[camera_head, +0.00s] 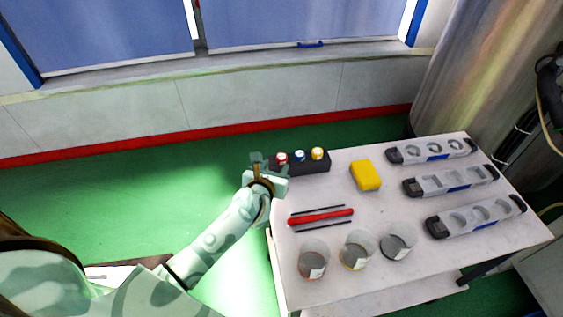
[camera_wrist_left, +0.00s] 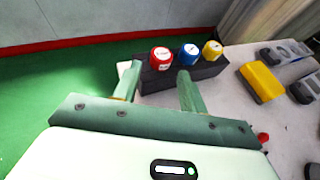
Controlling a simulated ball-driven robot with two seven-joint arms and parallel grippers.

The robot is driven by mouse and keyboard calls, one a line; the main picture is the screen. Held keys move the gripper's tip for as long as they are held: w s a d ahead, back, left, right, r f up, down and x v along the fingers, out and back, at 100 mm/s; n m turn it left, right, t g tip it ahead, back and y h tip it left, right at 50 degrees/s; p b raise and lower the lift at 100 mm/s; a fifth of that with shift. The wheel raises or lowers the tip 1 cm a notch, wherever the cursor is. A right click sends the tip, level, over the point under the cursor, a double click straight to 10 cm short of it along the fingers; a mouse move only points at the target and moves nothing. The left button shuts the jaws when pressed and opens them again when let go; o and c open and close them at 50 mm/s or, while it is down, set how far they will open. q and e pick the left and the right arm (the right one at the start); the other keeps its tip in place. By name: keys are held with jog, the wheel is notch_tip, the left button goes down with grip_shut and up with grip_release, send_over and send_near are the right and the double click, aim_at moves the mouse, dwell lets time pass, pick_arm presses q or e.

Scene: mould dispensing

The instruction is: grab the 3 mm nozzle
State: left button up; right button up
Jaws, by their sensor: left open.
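A black holder (camera_head: 312,166) stands at the table's back left corner with a red-topped nozzle (camera_head: 282,158), a blue-topped nozzle (camera_head: 299,156) and a yellow-topped nozzle (camera_head: 317,153) in a row. The labels are too small to read, so I cannot tell which is 3 mm. My left gripper (camera_head: 268,164) is open at the holder's left end. In the left wrist view its fingers (camera_wrist_left: 157,80) point at the holder (camera_wrist_left: 205,71), with the red-topped nozzle (camera_wrist_left: 160,58) between them in the picture and the blue-topped one (camera_wrist_left: 189,54) just beyond the right finger. My right gripper is out of view.
A yellow block (camera_head: 366,175) lies right of the holder on the white table (camera_head: 395,205). A red stick (camera_head: 321,216) lies between thin black rods. Three clear cups (camera_head: 313,262) stand in front. Three grey moulds (camera_head: 475,215) lie at the right.

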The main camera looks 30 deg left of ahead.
aim_at(280, 161)
pick_arm(q)
jog(key=shift+w+f, duration=0.15)
jog(key=shift+w, duration=0.2)
jog(key=b+x, duration=0.1)
jog(key=x, duration=0.3)
jog(key=shift+s+d+f+b, duration=0.1)
jog(key=shift+f+b, duration=0.1)
jog(key=shift+b, duration=0.1)
jog(key=shift+w+f, duration=0.1)
jog(key=shift+w, duration=0.25)
jog(key=shift+c, duration=0.5)
jog(key=c, duration=0.6)
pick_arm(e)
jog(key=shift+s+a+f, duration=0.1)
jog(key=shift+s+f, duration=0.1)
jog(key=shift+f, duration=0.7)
pick_arm(q)
jog(key=shift+c, duration=0.2)
